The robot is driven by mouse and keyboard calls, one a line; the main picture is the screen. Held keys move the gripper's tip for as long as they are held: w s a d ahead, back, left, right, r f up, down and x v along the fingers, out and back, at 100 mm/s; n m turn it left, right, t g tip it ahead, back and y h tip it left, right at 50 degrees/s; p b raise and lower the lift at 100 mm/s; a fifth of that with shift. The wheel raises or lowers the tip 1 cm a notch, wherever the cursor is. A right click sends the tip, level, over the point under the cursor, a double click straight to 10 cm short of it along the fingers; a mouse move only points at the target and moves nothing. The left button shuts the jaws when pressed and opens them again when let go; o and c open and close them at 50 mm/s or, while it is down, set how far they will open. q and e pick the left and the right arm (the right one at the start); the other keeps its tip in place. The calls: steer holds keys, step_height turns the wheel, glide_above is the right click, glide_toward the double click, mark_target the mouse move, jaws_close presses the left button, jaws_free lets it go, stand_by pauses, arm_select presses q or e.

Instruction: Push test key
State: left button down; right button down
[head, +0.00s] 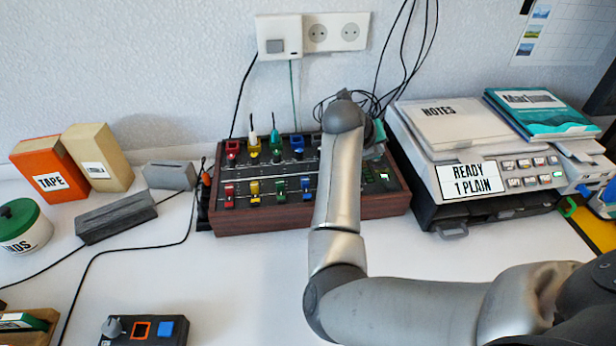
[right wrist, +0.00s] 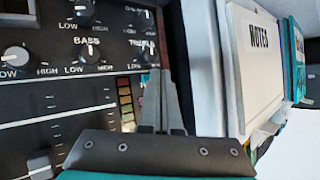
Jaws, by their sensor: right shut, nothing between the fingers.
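A mixer (head: 265,212) with a wooden case, coloured sliders and a dark panel stands against the wall. My right arm reaches over its right half. My right gripper (head: 376,148) is partly hidden behind that arm, above the mixer's right end. In the right wrist view the gripper (right wrist: 161,78) is shut and empty, its fingertips pointing at the mixer panel beside the TREBLE knob (right wrist: 142,52) and a coloured level meter (right wrist: 125,100). I cannot tell whether the tips touch the panel. No key marked "test" is readable. My left gripper is not in view.
A printer (head: 470,180) labelled READY 1 PLAIN, with NOTES papers (head: 448,122) on top, stands close to the mixer's right. A small box with a blue button (head: 166,329) lies at the front left. Black cables cross the table left of the mixer.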

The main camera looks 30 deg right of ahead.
mark_target(374, 161)
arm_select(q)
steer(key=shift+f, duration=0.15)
arm_select(e)
steer(key=shift+f, duration=0.3)
stand_by(0.4)
steer(key=shift+r+p, duration=0.8)
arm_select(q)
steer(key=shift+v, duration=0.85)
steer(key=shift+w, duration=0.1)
